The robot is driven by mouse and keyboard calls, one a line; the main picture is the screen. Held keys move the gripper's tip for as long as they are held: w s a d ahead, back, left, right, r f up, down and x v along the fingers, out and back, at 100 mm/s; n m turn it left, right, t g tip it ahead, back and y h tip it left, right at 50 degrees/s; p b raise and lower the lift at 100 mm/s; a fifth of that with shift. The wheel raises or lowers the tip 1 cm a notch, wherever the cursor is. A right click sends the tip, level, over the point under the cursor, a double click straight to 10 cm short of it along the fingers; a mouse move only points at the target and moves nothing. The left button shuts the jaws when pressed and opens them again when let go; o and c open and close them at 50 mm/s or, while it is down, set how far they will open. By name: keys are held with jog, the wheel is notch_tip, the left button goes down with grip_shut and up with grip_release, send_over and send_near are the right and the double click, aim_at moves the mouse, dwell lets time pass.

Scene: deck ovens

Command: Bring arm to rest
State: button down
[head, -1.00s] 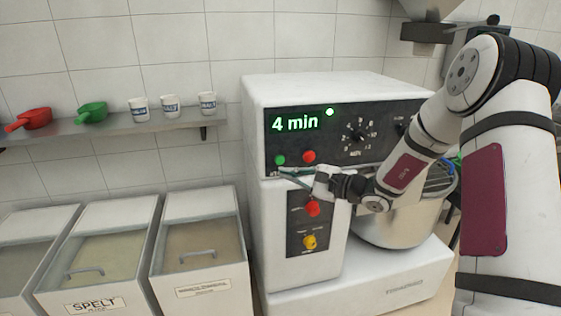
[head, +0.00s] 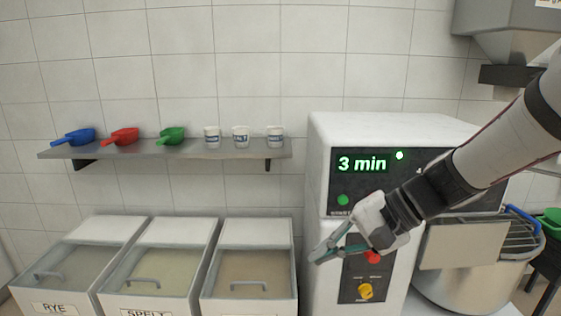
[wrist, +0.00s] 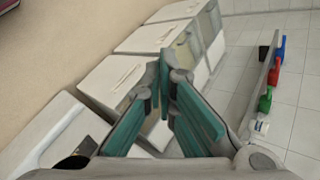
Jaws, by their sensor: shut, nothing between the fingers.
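My gripper (head: 318,254) is at the end of my arm, which reaches in from the right in the head view. Its teal fingers are shut and empty, pointing left and down, in front of the left part of the white mixer (head: 322,150). In the wrist view the fingers (wrist: 163,75) meet at their tips with nothing between them. The mixer's display (head: 362,163) reads 3 min, and a small white light (head: 400,155) is lit beside it. A green button (head: 343,200) shows under the display. My arm hides much of the mixer's panel.
Lidded bins (head: 255,235) stand left of the mixer, with SPELT and RYE labels. A wall shelf (head: 190,151) holds blue, red and green scoops and three white cups. The mixer's metal bowl (head: 460,284) is at the right.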

jog(key=s+d+r+n+t+h, duration=0.1)
jog(key=s+d+n+h, duration=0.2)
jog(key=s, duration=0.6)
jog(key=s+d+r+n+t+h, duration=0.1)
jog(key=s+d+r+n+h, duration=0.1)
jog(key=s+d+h, duration=0.4)
jog(key=s+d+n, duration=0.1)
jog(key=s+d, duration=0.1)
jog(key=shift+s+d+r+t+h, duration=0.15)
jog(key=shift+s+d+t+h, duration=0.05)
jog(key=shift+s+t+h, duration=0.15)
dwell(5.9)
